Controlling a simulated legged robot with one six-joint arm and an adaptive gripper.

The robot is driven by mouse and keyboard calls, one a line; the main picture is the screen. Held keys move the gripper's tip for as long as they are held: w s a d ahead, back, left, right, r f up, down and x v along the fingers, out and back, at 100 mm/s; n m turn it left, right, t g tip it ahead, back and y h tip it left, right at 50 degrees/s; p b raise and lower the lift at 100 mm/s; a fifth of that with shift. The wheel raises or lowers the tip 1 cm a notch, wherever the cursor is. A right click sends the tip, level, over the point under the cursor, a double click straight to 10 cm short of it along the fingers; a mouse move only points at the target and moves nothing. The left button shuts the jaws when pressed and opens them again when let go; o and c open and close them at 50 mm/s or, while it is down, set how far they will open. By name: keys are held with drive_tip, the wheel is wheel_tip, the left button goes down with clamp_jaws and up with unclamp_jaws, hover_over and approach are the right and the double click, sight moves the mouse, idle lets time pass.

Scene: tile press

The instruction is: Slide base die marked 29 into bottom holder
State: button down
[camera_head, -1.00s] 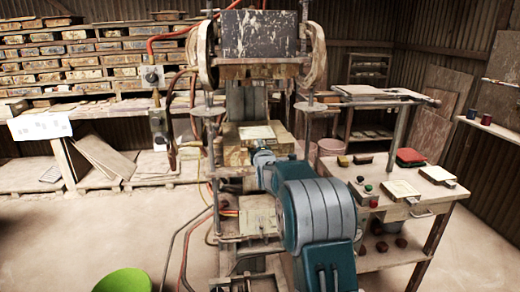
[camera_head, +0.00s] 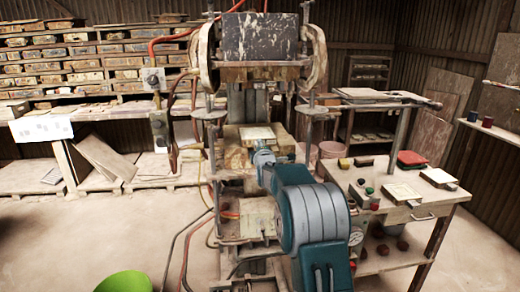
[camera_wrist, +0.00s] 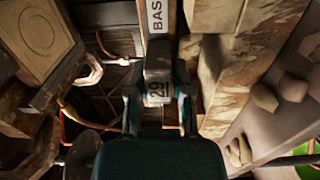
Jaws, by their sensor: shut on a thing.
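Ahead of the tab, a white strip with the letters "BAS" is cut off by the top edge. In the head view my gripper (camera_head: 263,157) points into the press, just in front of a pale plate on a worn, yellowish block (camera_head: 237,157) below the raised upper head (camera_head: 262,72). My gripper partly hides that area. I cannot tell how far the die sits in the bottom holder.
Press posts (camera_head: 312,130) stand on both sides of the arm. A side table (camera_head: 385,222) at the right holds two pale-topped plates (camera_head: 402,191), coloured knobs and a red pad (camera_head: 411,158). Hoses hang at the left. A green bowl (camera_head: 123,284) is on the floor.

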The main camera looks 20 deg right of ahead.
drive_tip(key=shift+w+d+r, duration=0.1)
drive_tip(key=shift+w+r, duration=0.05)
drive_tip(key=shift+w, duration=0.2)
drive_tip(key=shift+w+d, duration=0.2)
drive_tip(key=shift+w, duration=0.5)
idle(0.4)
drive_tip(key=shift+c, duration=2.2)
unclamp_jaws()
